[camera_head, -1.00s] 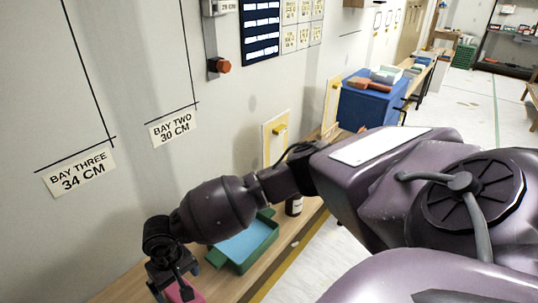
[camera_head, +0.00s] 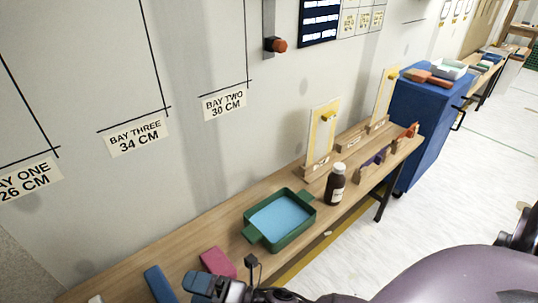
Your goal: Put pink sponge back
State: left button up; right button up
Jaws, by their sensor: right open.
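The pink sponge (camera_head: 217,262) lies on the wooden bench at the bottom of the head view, to the left of the green tray. My right gripper (camera_head: 226,277) is at the bottom edge, open, just in front of the sponge in the picture. Its jaws are partly cut off and nothing shows between them. The sponge's near end is close to the gripper; I cannot tell whether they touch. My left gripper is out of view.
A blue block (camera_head: 160,284) lies left of the sponge. A green tray (camera_head: 250,233) with a blue inside and a brown bottle (camera_head: 335,184) stand farther along the bench (camera_head: 190,236). Small wooden stands are beyond. A blue cabinet (camera_head: 424,105) stands past the bench end.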

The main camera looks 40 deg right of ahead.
jog(key=s+d+f+m+g+h, duration=0.2)
jog(key=s+d+f+m+h, duration=0.4)
jog(key=d+m, duration=0.55)
jog(key=s+d+f+m+g+h, duration=0.2)
jog(key=s+d+f+m+h, duration=0.5)
jog(key=m, duration=0.7)
pick_arm(q)
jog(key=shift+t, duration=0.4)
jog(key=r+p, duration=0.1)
jog(key=p, duration=0.1)
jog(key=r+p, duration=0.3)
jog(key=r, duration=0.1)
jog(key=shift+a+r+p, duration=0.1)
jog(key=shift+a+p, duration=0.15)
jog(key=shift+p, duration=0.15)
pick_arm(e)
notch_tip(320, 180, up, 7)
jog(key=s+y, duration=0.1)
jog(key=shift+s+d+t, duration=0.15)
jog(key=shift+d+t, duration=0.25)
jog(key=shift+d, duration=0.05)
